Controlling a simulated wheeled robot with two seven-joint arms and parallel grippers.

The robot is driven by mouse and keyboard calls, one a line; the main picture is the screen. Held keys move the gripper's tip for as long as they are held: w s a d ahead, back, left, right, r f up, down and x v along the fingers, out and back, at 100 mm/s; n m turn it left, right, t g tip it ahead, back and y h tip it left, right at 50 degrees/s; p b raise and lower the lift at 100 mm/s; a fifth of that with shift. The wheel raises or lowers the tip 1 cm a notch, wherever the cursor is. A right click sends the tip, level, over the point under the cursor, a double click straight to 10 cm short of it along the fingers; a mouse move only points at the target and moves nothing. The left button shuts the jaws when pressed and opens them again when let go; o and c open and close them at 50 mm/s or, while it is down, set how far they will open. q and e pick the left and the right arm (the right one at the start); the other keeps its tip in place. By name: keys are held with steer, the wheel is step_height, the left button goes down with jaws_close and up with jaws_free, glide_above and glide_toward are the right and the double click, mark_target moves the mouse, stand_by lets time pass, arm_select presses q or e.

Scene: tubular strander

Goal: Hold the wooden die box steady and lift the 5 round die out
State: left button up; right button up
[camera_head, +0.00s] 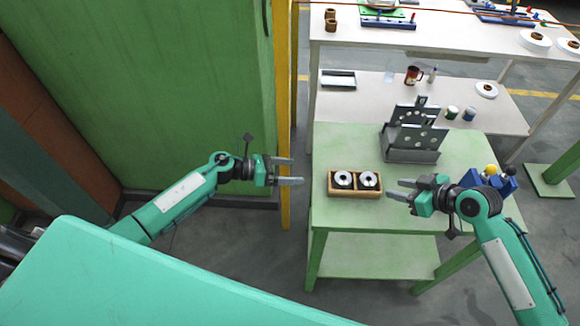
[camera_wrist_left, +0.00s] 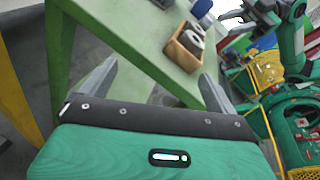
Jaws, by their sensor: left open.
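The wooden die box (camera_head: 354,194) sits on the green table, near its front left side. Two round dies, a left one (camera_head: 343,179) and a right one (camera_head: 367,180), sit in it; I cannot read any marking. The box also shows in the left wrist view (camera_wrist_left: 173,51), beyond my fingers. My left gripper (camera_head: 297,171) is open and empty, left of the box and apart from it, past the table's left edge. My right gripper (camera_head: 390,189) is open and empty, just right of the box, with its fingers pointing at the box's right end.
A grey perforated rack (camera_head: 412,140) stands behind the box. The green table's (camera_head: 340,214) front strip is clear. A yellow post (camera_head: 282,110) and green panel stand at left.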

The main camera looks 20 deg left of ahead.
mark_target(330, 180)
arm_select(q)
step_height(330, 180, up, 4)
steer(key=s+d+r+m+g, duration=0.1)
steer(key=s+m+g, duration=0.15)
steer(key=m, duration=0.45)
steer(key=shift+g+y, duration=0.3)
steer(key=shift+g, duration=0.05)
steer(key=x, duration=1.4)
steer(key=shift+w+f, duration=0.15)
steer(key=shift+w, duration=0.05)
steer(key=shift+c, duration=0.2)
steer(key=c, duration=1.1)
